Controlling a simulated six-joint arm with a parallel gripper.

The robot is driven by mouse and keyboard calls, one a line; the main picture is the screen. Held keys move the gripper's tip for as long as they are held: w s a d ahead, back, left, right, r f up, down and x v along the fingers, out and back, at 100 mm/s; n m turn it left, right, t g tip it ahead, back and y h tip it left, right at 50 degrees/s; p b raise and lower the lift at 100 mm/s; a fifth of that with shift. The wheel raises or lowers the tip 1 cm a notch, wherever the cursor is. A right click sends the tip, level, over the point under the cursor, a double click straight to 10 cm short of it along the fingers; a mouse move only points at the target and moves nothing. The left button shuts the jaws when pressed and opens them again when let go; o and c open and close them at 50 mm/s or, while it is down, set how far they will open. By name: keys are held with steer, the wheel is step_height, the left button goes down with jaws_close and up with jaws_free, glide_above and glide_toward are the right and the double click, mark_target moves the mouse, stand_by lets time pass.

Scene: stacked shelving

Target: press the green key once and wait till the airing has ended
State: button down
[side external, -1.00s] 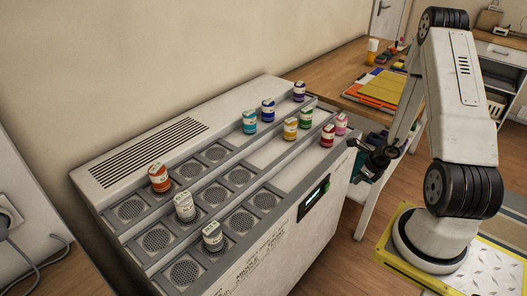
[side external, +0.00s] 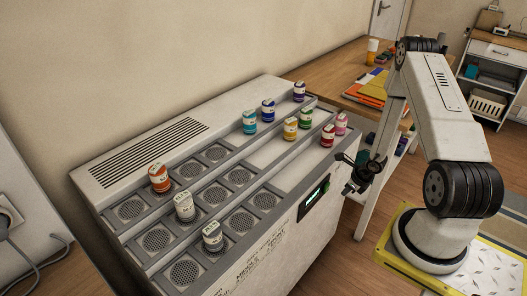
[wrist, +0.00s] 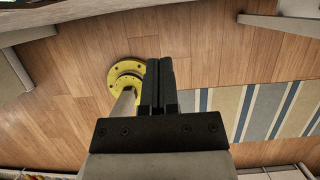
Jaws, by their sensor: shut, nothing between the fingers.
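The green key (side external: 326,187) shows as a small green spot at the right end of the dark panel (side external: 313,198) on the cabinet's front. The panel has a small lit display, too small to read. My gripper (side external: 346,173) is to the right of the panel, apart from the key, with its fingers toward the cabinet. In the wrist view my gripper's two dark fingers (wrist: 160,82) lie together, shut and empty. The key and panel cannot be made out in the wrist view.
The stepped cabinet (side external: 150,130) carries an orange-labelled jar (side external: 159,178), two white-labelled jars and several coloured jars at its right end. Round grilles fill the left bays. A wooden desk (side external: 335,68) stands behind. The wrist view shows wooden floor and a striped rug (wrist: 265,110).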

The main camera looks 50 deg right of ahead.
mark_target(326, 188)
steer(key=shift+w+f, duration=0.35)
steer(key=shift+w, duration=0.45)
steer(key=shift+w+f, duration=0.35)
steer(key=shift+w, duration=0.5)
steer(key=shift+w+f, duration=0.35)
steer(key=shift+w, duration=0.45)
